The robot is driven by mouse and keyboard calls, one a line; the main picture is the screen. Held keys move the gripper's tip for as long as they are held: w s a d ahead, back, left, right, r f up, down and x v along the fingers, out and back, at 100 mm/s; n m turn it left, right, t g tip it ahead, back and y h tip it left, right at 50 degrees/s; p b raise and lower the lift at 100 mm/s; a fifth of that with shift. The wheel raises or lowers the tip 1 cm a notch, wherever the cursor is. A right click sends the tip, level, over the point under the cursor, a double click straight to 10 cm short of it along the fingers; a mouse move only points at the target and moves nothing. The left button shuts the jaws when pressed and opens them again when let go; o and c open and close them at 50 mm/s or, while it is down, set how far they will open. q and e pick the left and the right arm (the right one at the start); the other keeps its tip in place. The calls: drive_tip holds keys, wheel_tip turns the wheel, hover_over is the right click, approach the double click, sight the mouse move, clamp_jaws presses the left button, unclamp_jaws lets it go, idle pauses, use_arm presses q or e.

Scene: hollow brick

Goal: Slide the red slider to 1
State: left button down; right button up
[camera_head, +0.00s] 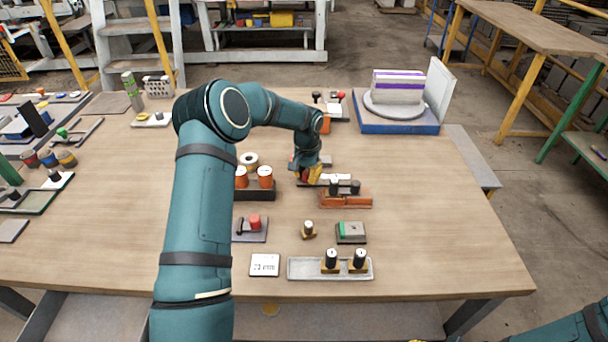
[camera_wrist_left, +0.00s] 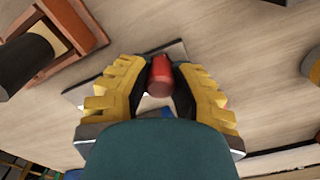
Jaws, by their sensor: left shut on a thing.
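The red slider (camera_wrist_left: 160,76) shows in the left wrist view as a rounded red knob between my left gripper's yellow fingers (camera_wrist_left: 158,84). Its flat dark-edged base (camera_wrist_left: 178,50) lies beneath, mostly hidden by the fingers. In the head view my left gripper (camera_head: 311,174) is down at the left end of a low white-topped base (camera_head: 337,178) near the table's middle, and hides the knob there. The fingers are shut on the red slider. No scale mark or number 1 is readable on the base.
An orange-brown block (camera_head: 345,199) with black cylinders stands just in front of the gripper. A dark holder (camera_head: 256,193) with orange-and-white cylinders is to its left. Another red knob on a grey plate (camera_head: 250,236) is nearer the front.

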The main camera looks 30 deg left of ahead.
use_arm(q)
drive_tip(key=shift+w+d, duration=0.5)
drive_tip(key=shift+d, duration=0.35)
drive_tip(key=c, duration=0.7)
unclamp_jaws()
drive_tip(key=shift+a, duration=0.1)
drive_tip(key=shift+c, duration=0.2)
drive_tip(key=shift+r, duration=0.15)
wheel_tip(320, 180, up, 12)
